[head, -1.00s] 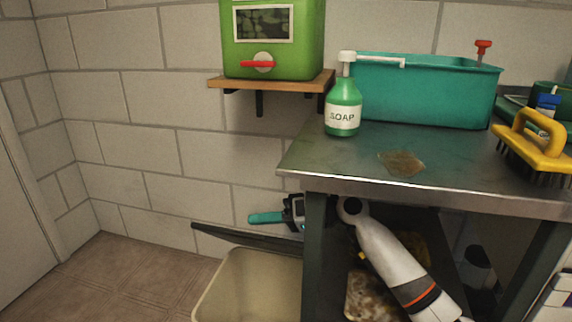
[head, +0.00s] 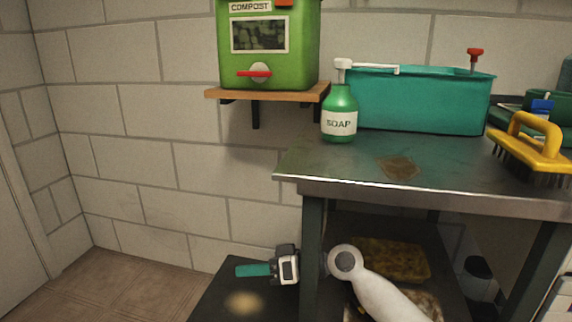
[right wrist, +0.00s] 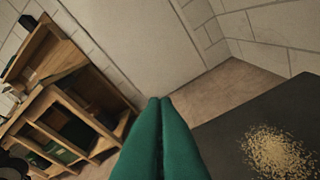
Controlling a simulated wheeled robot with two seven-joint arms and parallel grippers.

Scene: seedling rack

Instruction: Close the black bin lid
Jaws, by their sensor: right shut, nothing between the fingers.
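The black bin lid (head: 215,297) lies roughly flat over the bin at the lower left of the table in the head view; the bin's pale inside is hidden. A pale grainy patch (head: 243,302) lies on it. The lid also shows at the right of the right wrist view (right wrist: 232,137). My right gripper (head: 238,270), with green fingers, is shut and empty over the lid, beside the table leg; I cannot tell whether it touches the lid. Its closed fingers show in the right wrist view (right wrist: 158,102). My left gripper is not in view.
The metal table (head: 345,165) holds a soap bottle (head: 340,118), a teal tub (head: 420,103) and a yellow brush (head: 535,150). A green compost box (head: 300,60) stands on a wall shelf (head: 225,94). A wooden shelf unit (right wrist: 60,100) shows in the wrist view. Floor left of the bin is clear.

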